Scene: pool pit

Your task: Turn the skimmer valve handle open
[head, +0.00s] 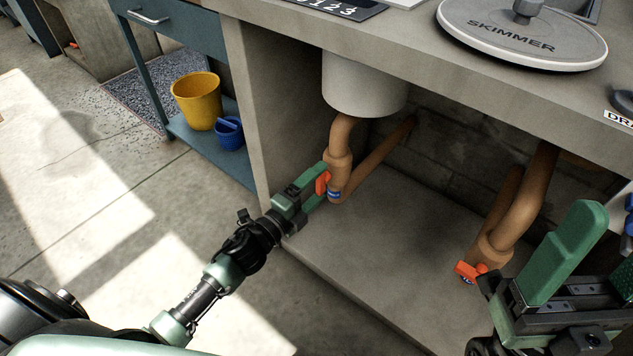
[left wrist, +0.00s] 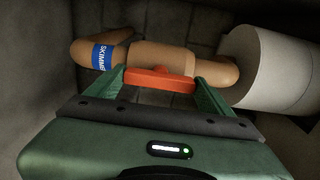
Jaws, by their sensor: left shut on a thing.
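The skimmer valve handle (head: 323,183) is an orange lever on the tan pipe (head: 339,170) under the white skimmer bowl (head: 362,85). In the left wrist view the handle (left wrist: 160,80) lies roughly along the pipe section behind it. A blue label reading SKIMM (left wrist: 103,56) is on that pipe. My left gripper (head: 318,187) is shut on the handle, with one green finger at each end of it in the left wrist view. My right gripper (head: 600,265), at the lower right, is open and empty, partly cut off by the picture edge.
A second orange valve handle (head: 468,271) sits on another tan pipe (head: 515,215) at the right, close to my right gripper. The concrete counter (head: 420,50) overhangs the pit, and its side wall (head: 262,120) stands left. A yellow bucket (head: 197,100) is on the blue shelf.

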